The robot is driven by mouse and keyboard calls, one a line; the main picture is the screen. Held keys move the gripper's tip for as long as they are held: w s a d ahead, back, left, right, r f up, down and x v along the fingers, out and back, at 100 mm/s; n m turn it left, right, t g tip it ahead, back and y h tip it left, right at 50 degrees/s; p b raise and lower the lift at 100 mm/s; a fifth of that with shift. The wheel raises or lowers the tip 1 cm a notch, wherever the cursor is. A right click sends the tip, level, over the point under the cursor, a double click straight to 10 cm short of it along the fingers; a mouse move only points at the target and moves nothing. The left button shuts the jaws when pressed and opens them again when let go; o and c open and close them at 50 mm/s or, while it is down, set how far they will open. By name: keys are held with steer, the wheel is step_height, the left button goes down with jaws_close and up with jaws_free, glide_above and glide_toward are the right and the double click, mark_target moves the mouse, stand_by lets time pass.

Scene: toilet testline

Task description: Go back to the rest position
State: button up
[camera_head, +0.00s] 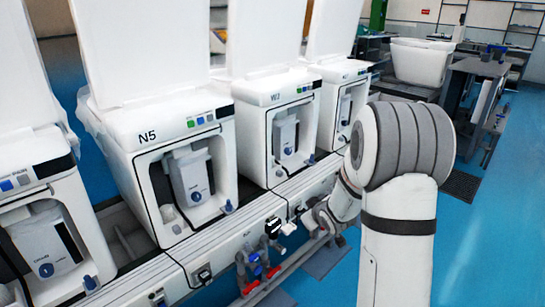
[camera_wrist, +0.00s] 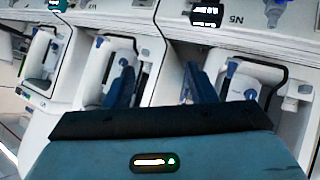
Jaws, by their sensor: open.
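My white arm with grey joint bands rises at the right of the head view and bends down toward the machines' front rail. Its far end, near the rail, is small and partly hidden behind the arm. My gripper (camera_wrist: 162,82) shows in the wrist view as two dark blue fingers, apart, with nothing between them. The teal gripper body with a small lit label fills the bottom of that view. Beyond the fingers are white machine fronts, seen upside down.
White test machines stand in a row: N5 (camera_head: 160,135), another (camera_head: 275,100) behind it, and one at the left edge (camera_head: 35,160). Red and blue valves (camera_head: 255,268) sit on the front rail. A white tub (camera_head: 420,62) stands at the back. Blue floor (camera_head: 490,240) is open at right.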

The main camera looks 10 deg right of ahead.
steer(key=s+r+m+g+h+p, duration=0.2)
steer(key=s+r+p, duration=0.3)
steer(key=r, duration=0.5)
steer(key=s+a+r+m+g+p, duration=0.1)
steer(key=s+a+r+g+p, duration=0.1)
steer(key=s+r, duration=0.3)
steer(key=s+a+r+m+g+p, duration=0.1)
steer(key=s+r+p, duration=0.4)
steer(key=s, duration=0.8)
steer(key=s+a+r+m+g+y+p, duration=0.1)
steer(key=s+a+r+m+g+p, duration=0.1)
steer(key=s+r, duration=0.5)
steer(key=s+a+g+p, duration=0.1)
steer(key=s+a, duration=0.1)
steer(key=shift+s+a+r, duration=0.15)
steer(key=shift+s+a, duration=0.05)
steer(key=shift+s, duration=0.1)
